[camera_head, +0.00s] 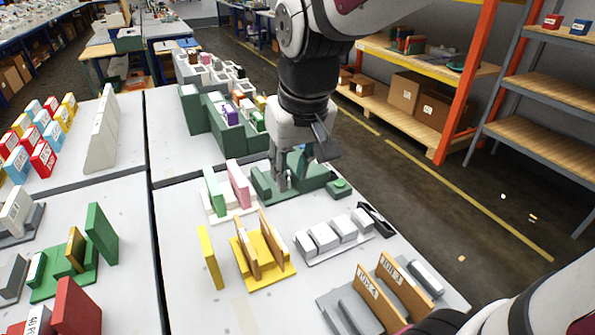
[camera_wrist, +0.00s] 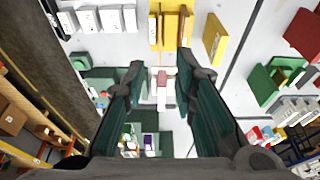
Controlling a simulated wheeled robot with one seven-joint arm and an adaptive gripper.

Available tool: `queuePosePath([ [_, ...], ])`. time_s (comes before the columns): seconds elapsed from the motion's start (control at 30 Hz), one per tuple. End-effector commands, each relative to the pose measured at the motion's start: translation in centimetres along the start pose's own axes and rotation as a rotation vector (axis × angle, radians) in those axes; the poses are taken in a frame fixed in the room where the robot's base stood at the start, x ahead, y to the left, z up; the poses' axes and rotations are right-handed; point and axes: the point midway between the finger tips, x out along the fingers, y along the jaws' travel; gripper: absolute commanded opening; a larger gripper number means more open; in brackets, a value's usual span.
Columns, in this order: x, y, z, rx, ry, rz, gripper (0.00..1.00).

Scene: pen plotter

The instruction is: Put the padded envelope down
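I cannot tell for certain which thing is the padded envelope. Two tan flat upright pieces (camera_head: 251,258) stand in a yellow slotted holder (camera_head: 280,276), which also shows at the top of the wrist view (camera_wrist: 170,42). My gripper (camera_head: 284,183) is above the table near a green block holder (camera_head: 314,178), behind the yellow holder. In the wrist view my gripper's fingers (camera_wrist: 160,68) are apart, with nothing seen held between them. A pink upright piece (camera_wrist: 162,76) on a white base shows in the gap, beyond the fingertips.
A yellow upright slab (camera_head: 210,258) stands left of the yellow holder. White blocks (camera_head: 324,236) on a tray are to its right. A grey holder with labelled tan boards (camera_head: 378,298) is at the front right. Green crates (camera_head: 212,122) stand behind.

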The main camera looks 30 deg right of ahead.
Motion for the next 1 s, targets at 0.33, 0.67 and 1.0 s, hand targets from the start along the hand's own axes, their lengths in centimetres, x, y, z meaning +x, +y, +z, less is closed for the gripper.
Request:
queuePosePath([
  [0.33, -5.8, 0.1, 8.4, 0.000, 0.142, 0.008, 0.25],
  [0.67, -6.4, 0.1, 10.8, -0.001, 0.176, 0.011, 0.25],
  [1.0, -6.4, 0.1, 10.8, -0.001, 0.176, 0.011, 0.25],
])
